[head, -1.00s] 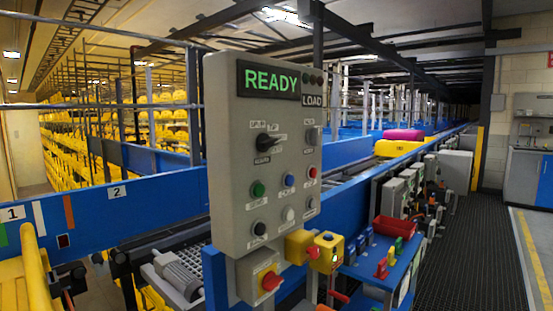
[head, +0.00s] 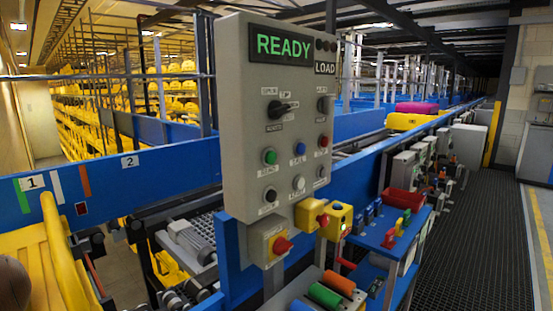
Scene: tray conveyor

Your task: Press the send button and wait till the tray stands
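The grey control panel (head: 277,195) stands upright in the middle of the head view. Its display (head: 284,46) reads READY in green, with a small LOAD sign (head: 325,68) beside it. A green button (head: 270,157) sits at the panel's left; the label under it looks like SEND, in small print. A blue button (head: 299,149) and a red button (head: 323,141) are to its right. A yellow tray (head: 57,262) is at the lower left, cut off by the frame, beside the blue rail mark 1. My gripper is not in view.
A brown rounded thing (head: 12,284) shows at the left edge, by the tray. A blue shelf (head: 385,232) with a red bin (head: 403,200) stands to the right. The dark floor walkway (head: 480,250) at right is clear.

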